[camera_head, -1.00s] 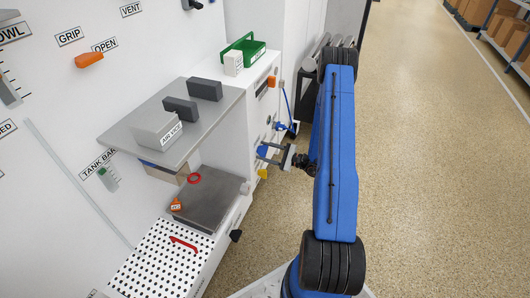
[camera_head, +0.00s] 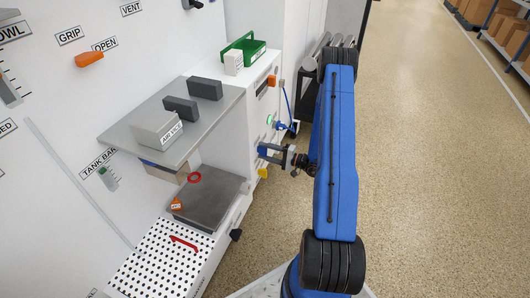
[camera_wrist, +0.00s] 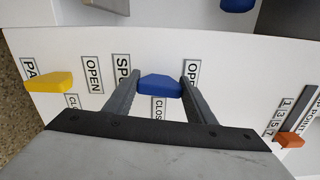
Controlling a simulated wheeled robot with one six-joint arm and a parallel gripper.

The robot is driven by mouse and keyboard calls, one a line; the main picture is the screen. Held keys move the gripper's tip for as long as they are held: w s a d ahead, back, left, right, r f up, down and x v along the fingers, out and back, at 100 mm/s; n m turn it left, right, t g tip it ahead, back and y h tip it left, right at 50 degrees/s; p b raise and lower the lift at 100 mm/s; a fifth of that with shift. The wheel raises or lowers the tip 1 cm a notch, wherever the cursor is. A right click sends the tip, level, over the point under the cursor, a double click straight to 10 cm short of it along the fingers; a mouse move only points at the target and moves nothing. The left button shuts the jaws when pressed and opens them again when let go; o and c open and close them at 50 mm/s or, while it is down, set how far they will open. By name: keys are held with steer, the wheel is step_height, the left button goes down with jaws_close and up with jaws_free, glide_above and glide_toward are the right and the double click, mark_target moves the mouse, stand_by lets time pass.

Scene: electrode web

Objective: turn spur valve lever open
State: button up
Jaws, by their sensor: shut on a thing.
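The blue spur valve lever (camera_wrist: 160,84) sits on the white panel, between the two fingertips of my gripper (camera_wrist: 160,79) in the wrist view. The fingers are shut on its two sides. Part of a "SPU…" label shows beside the left finger, with an "OPEN" label near the right finger and a "CLOS…" label below the lever. In the head view my gripper (camera_head: 272,155) reaches left to the side of the white cabinet, with the blue lever (camera_head: 262,149) at its tips.
A yellow lever (camera_wrist: 48,83) is left of my gripper, and an orange slider (camera_wrist: 290,140) is to the right. Another blue lever (camera_head: 280,125) is further back on the cabinet. A grey shelf (camera_head: 140,134) with grey blocks stands left. The floor at right is clear.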

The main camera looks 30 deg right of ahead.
steer(key=shift+s+n, duration=0.1)
steer(key=shift+n, duration=0.4)
steer(key=shift+f, duration=0.1)
steer(key=o, duration=1)
steer(key=shift+o, duration=0.2)
steer(key=v, duration=1.7)
steer(key=shift+s+d, duration=0.15)
